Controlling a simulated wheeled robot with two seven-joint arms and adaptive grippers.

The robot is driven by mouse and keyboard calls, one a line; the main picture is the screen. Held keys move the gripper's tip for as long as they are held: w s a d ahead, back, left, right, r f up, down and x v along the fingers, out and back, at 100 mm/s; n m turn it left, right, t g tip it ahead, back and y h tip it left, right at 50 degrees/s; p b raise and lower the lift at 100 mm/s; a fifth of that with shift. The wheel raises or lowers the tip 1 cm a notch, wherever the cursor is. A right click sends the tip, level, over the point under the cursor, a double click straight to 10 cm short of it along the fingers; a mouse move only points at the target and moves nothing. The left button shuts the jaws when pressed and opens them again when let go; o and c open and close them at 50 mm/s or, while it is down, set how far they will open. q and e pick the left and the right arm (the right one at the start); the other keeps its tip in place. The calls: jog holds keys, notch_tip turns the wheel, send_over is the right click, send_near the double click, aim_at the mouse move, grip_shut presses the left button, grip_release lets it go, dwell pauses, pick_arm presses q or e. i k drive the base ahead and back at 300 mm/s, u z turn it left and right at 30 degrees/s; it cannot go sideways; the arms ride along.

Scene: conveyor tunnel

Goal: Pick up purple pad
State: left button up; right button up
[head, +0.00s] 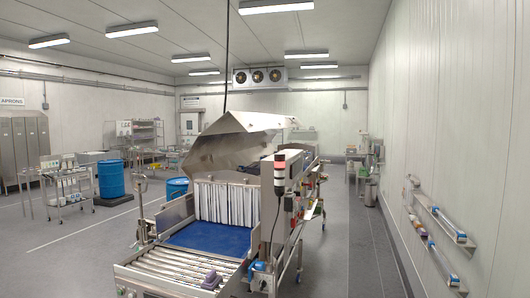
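A small purple pad (211,280) lies on the near end of the roller conveyor (175,262), towards its right side. Its top looks darker and raised, but it is too small to make out in detail. Neither of my grippers shows in the head view.
Behind the rollers, a blue belt (208,238) leads to a white strip curtain (224,202) under a raised metal hood (235,145). A signal light (280,172) stands on the right. Wall shelves (437,228) hold small items. The floor (350,255) between conveyor and wall is clear.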

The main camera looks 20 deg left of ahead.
aim_at(213, 279)
jog(key=z, duration=0.2)
jog(key=i, duration=1.85)
jog(key=u, duration=0.55)
